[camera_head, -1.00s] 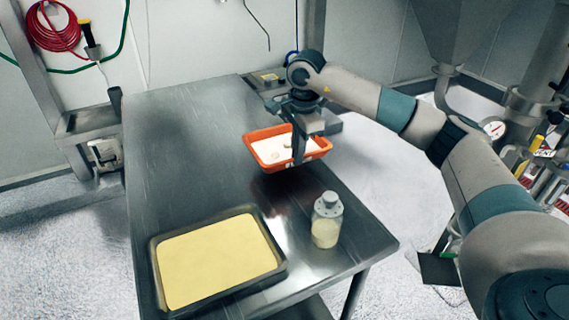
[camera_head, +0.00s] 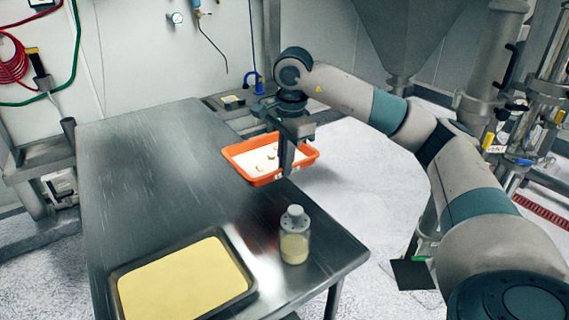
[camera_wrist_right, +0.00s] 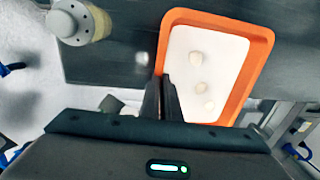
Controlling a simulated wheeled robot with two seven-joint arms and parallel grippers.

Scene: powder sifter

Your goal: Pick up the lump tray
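The lump tray (camera_head: 235,165) is a shallow orange tray with a white bottom and a few pale lumps. In the head view it is at the right edge of the metal table, partly past that edge, and looks raised above the top. My right gripper (camera_head: 287,170) points down at its near wall. In the right wrist view the tray (camera_wrist_right: 262,50) is upper right, and the fingers of my right gripper (camera_wrist_right: 162,100) are close together at its rim, shut on it. The fingertips' contact is partly hidden. My left gripper is not in view.
On the metal table (camera_head: 160,170) stand a clear jar (camera_head: 294,240) with a grey lid and a dark pan (camera_head: 250,284) of yellow powder, both nearer than the tray. A small device (camera_head: 231,101) is at the far end. The table's middle is clear.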

